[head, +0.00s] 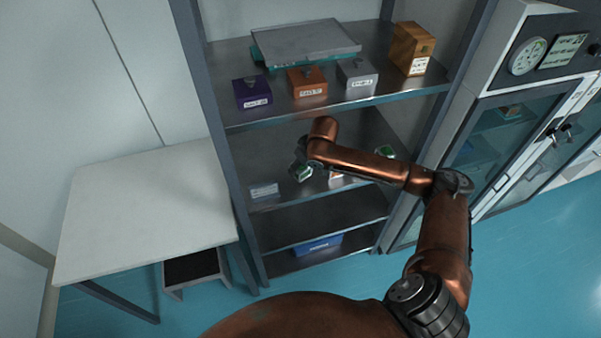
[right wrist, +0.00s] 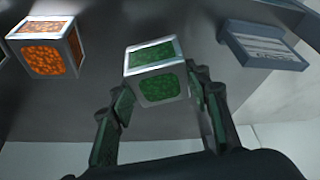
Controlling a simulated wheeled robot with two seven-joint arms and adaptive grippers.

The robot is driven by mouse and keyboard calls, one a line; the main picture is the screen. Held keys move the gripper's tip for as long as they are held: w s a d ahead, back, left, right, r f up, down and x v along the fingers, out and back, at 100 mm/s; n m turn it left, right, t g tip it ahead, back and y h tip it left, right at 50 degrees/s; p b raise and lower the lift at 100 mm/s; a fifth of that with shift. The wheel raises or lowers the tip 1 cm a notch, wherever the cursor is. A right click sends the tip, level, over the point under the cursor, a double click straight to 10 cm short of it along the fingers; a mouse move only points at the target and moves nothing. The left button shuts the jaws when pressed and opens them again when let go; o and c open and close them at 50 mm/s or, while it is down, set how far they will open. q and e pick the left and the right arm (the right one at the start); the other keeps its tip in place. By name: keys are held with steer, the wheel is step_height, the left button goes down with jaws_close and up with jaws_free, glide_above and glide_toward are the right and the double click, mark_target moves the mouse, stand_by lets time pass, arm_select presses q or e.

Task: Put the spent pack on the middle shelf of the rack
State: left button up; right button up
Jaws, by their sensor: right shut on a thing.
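My right gripper (head: 299,169) is shut on a small green pack (head: 304,174) with a pale metal frame. In the right wrist view the green pack (right wrist: 156,76) sits between the two fingertips (right wrist: 157,98). It is over the shelf below the top one of the rack (head: 240,165); I cannot tell whether it touches the surface. An orange pack (right wrist: 47,46) stands on that shelf, apart from the held one; my arm partly hides it in the head view (head: 336,175). Another green pack (head: 387,152) shows behind my forearm. My left gripper is not in view.
A grey labelled holder (head: 264,190) lies at the shelf's left; it also shows in the right wrist view (right wrist: 264,45). The top shelf bears several labelled boxes and a flat plate (head: 305,42). A blue bin (head: 311,244) is below. A bare white table (head: 145,210) stands left.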

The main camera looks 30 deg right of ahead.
mark_target(301, 172)
steer(key=shift+f, duration=1.65)
steer(key=shift+s+f, duration=0.1)
steer(key=o, duration=1.3)
steer(key=shift+c, duration=0.2)
steer(key=shift+s+r, duration=0.1)
steer(key=shift+r, duration=0.35)
steer(key=v, duration=0.2)
steer(key=shift+s+d+r, duration=0.1)
steer(key=shift+s+r, duration=0.05)
steer(key=shift+r, duration=0.2)
steer(key=s+d, duration=0.1)
steer(key=s, duration=1)
steer(key=shift+s+d+f+p, duration=0.25)
steer(key=shift+s+d+p, duration=0.05)
steer(key=shift+s+d, duration=0.1)
